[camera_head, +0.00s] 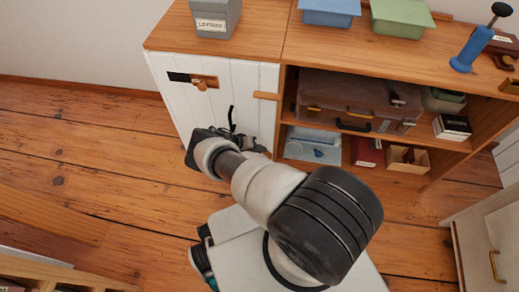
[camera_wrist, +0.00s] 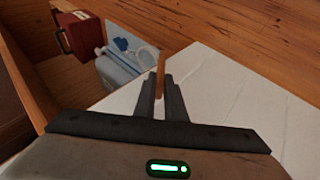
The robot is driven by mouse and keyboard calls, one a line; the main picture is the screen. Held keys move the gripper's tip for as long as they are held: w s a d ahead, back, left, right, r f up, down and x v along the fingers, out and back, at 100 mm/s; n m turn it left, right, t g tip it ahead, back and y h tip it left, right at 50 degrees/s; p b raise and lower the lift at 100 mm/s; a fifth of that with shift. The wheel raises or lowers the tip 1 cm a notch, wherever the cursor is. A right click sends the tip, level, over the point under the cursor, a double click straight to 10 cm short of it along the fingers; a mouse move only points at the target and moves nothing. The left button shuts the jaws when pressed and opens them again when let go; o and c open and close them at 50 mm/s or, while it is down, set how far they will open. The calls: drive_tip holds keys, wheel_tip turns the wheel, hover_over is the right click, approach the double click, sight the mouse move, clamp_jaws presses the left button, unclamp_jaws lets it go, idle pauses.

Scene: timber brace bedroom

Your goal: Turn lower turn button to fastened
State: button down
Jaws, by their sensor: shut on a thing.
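The lower turn button (camera_wrist: 160,84) is a small wooden strip in the wrist view. It stands between the two dark fingers of my gripper (camera_wrist: 162,78), which are shut on it near the edge of the white door (camera_wrist: 225,90). Its exact angle to the door edge is hard to tell. In the head view my gripper (camera_head: 240,139) is at the lower right of the white plank door (camera_head: 182,104) and hides the lower button. The upper turn button (camera_head: 265,96) lies level at the door's right edge, reaching towards the open shelves.
A wooden latch (camera_head: 203,82) sits on the door's upper part. Grey (camera_head: 217,18), blue and green boxes stand on top. Floor left of the cabinet is clear.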

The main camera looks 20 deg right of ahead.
drive_tip(key=c, duration=1.8)
unclamp_jaws()
drive_tip(key=shift+r, duration=0.1)
drive_tip(key=a, duration=1.3)
drive_tip(key=shift+r, duration=0.35)
